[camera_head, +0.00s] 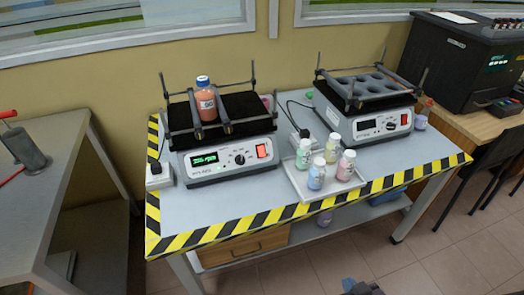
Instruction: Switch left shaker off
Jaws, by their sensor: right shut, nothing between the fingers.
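The left shaker (222,160) stands on the left part of the table. It has a lit green display (204,159), a round knob (240,160) and a bright red switch (262,151) at the right of its front panel. My right gripper (350,284) shows only at the bottom edge, well below and to the right of the shaker. It is shut and empty. My left gripper is not in view.
A second shaker (370,125) with a dark display and a red switch stands to the right. A white tray (299,185) with several small bottles lies between the shakers, near the front. The table edge has yellow-black tape (240,229). Bare tabletop lies before the left shaker.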

